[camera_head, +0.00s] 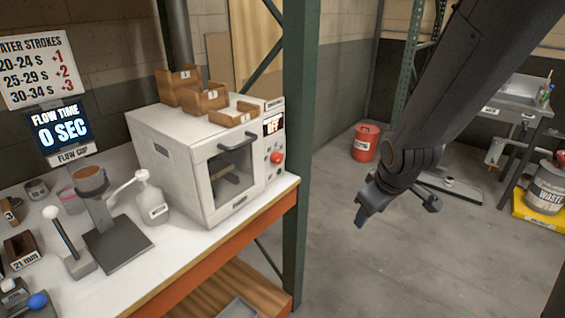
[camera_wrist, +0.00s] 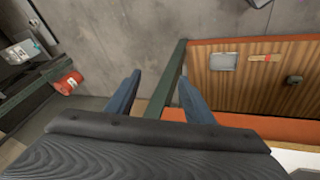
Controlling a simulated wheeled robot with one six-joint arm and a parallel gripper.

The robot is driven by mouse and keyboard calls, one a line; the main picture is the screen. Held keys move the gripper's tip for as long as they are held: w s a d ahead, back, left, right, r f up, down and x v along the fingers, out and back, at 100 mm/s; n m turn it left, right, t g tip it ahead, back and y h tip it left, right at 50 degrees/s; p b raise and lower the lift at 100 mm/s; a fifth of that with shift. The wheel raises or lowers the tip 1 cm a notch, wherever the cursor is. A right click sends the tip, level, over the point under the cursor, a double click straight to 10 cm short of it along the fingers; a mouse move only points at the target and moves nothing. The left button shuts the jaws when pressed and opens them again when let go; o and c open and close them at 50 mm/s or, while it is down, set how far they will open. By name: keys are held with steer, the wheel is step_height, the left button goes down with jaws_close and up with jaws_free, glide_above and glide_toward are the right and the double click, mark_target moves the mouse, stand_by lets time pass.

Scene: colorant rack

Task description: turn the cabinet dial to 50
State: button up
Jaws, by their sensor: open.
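The white cabinet (camera_head: 180,165) stands on the workbench in the head view, with a handled glass door on its front. Its control panel at the right of the door carries a small display (camera_head: 273,124) that reads OFF. Below the display are small controls and a red knob (camera_head: 277,158); which of these is the dial, and any scale marks, are too small to tell. My gripper (camera_head: 385,215) hangs over the floor to the right of the cabinet, apart from it. In the wrist view my gripper (camera_wrist: 155,92) has its two blue fingers spread wide with nothing between them.
A green rack post (camera_head: 300,150) rises at the bench's front right corner, between cabinet and arm. Wooden boxes (camera_head: 190,88) sit on the cabinet. A white bottle (camera_head: 151,200) and flow cup stand (camera_head: 110,225) are left of it. A red bin (camera_head: 366,142) stands on the floor behind.

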steer(key=w+a+f+n+t+y+b, duration=0.1)
steer(key=w+n+t+y+b, duration=0.15)
steer(key=w+n, duration=0.7)
steer(key=n+t+y+b, duration=0.3)
steer(key=n+y, duration=1)
steer(key=n, duration=0.9)
glide_toward(281, 159)
steer(key=a, duration=0.1)
steer(key=shift+h, duration=0.25)
steer(key=x, duration=0.2)
steer(key=p+x, duration=0.1)
steer(key=x, duration=0.1)
steer(key=p+x, duration=0.1)
steer(key=x, duration=0.1)
steer(key=shift+r, duration=0.35)
steer(key=shift+x, duration=0.85)
steer(key=shift+c, duration=0.5)
steer(key=c, duration=0.9)
steer(key=shift+c, duration=0.2)
